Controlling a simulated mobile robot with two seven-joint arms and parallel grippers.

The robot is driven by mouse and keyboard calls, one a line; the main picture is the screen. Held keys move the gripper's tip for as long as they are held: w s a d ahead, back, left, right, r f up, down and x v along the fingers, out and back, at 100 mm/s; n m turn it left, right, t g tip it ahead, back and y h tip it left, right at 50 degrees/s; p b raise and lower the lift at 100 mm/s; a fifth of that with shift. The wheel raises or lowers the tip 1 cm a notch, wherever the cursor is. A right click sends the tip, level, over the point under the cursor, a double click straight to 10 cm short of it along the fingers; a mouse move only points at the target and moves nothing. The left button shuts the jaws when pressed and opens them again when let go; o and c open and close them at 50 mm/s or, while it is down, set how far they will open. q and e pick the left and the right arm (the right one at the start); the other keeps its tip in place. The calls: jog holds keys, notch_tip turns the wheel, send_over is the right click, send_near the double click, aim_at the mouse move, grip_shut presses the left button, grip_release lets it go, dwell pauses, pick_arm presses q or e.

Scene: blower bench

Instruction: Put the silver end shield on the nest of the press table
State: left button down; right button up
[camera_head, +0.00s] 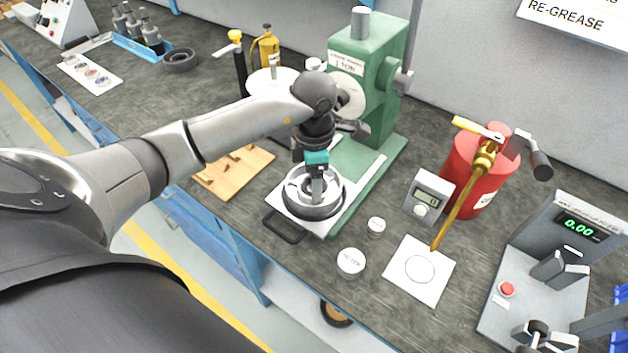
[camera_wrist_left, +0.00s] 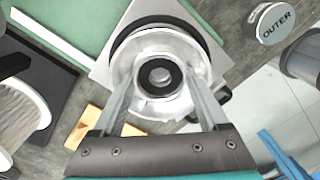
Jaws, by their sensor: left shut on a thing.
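The silver end shield (camera_head: 295,190) is a round ribbed casting with a dark ring at its centre. My left gripper (camera_head: 317,198) points down over it with its fingers shut on it. In the left wrist view the shield (camera_wrist_left: 141,88) lies between the two fingers. The dark round nest (camera_head: 313,216) shows around and under the shield, and its black rim (camera_wrist_left: 124,42) shows behind it in the wrist view. The nest is on the pale plate of the press table (camera_head: 277,207). I cannot tell whether the shield touches the nest. My right gripper is out of view.
The green press (camera_head: 372,95) stands directly behind the table. A wooden board (camera_head: 232,172) lies to the left. Two round white-topped pots (camera_head: 351,262) are near the front right. A red grease drum (camera_head: 474,175) and a grey gauge stand (camera_head: 540,275) are farther right.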

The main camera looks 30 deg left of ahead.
pick_arm(q)
jog(key=shift+r, duration=0.1)
jog(key=shift+f, duration=0.2)
grip_release()
jog(key=shift+r, duration=0.15)
jog(key=shift+w+r, duration=0.1)
jog(key=shift+r, duration=0.25)
notch_tip(320, 180, up, 11)
jog(key=p, duration=0.1)
jog(key=shift+r+p, duration=0.2)
jog(key=shift+p, duration=0.15)
